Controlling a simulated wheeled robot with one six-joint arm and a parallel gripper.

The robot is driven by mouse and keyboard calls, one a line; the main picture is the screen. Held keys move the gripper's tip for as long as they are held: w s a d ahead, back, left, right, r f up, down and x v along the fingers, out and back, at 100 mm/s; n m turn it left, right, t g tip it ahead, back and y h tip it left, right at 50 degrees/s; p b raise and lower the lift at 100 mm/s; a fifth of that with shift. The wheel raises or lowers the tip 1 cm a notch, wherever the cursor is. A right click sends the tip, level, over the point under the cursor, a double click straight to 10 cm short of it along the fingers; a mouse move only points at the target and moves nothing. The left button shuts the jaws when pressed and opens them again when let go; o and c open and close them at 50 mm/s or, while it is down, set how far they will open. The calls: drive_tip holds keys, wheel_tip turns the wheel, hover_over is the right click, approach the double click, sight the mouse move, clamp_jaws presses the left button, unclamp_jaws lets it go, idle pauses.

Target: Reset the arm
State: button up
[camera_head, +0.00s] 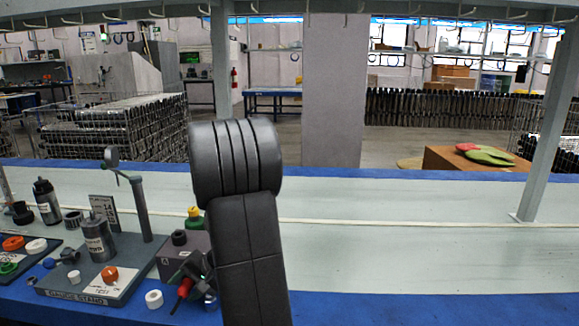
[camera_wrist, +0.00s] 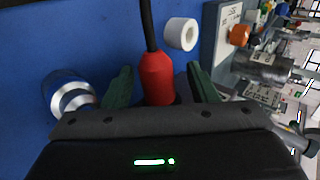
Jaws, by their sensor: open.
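My gripper (camera_wrist: 159,69) is open in the wrist view, with one dark green finger on each side of a red nozzle-like piece (camera_wrist: 157,80). A black tube rises from that piece. Gaps show between the fingers and the red piece, so it is not clamped. In the head view my gripper (camera_head: 190,272) is low, at the front of the bench beside the gauge stand, and the red piece (camera_head: 184,288) shows under it. My black arm stands in front and hides part of the bench.
A white ring (camera_head: 153,299) lies left of my gripper. The gauge stand (camera_head: 70,293) with its grey cylinder (camera_head: 98,238) and upright post (camera_head: 141,210) stands at the left. A silver round part (camera_wrist: 73,98) is near the left finger. The bench's right side (camera_head: 420,250) is clear.

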drive_tip(key=w+p+v, duration=0.1)
drive_tip(key=p+v, duration=0.3)
drive_tip(key=v, duration=1)
drive_tip(key=b+x, duration=0.1)
drive_tip(key=x, duration=0.3)
drive_tip(key=b+x, duration=0.1)
drive_tip(key=x, duration=0.4)
drive_tip(key=s+b+x, duration=0.1)
drive_tip(key=b+x, duration=0.1)
drive_tip(key=x, duration=0.3)
drive_tip(key=shift+f, duration=0.15)
drive_tip(key=s, duration=0.4)
drive_tip(key=shift+s+a+r, duration=0.1)
drive_tip(key=shift+a+r, duration=0.1)
drive_tip(key=shift+r+p, duration=0.1)
drive_tip(key=shift+p, duration=0.45)
drive_tip(key=shift+w, duration=0.2)
drive_tip(key=shift+s+f, duration=0.15)
drive_tip(key=shift+f, duration=0.05)
drive_tip(key=shift+s, duration=0.15)
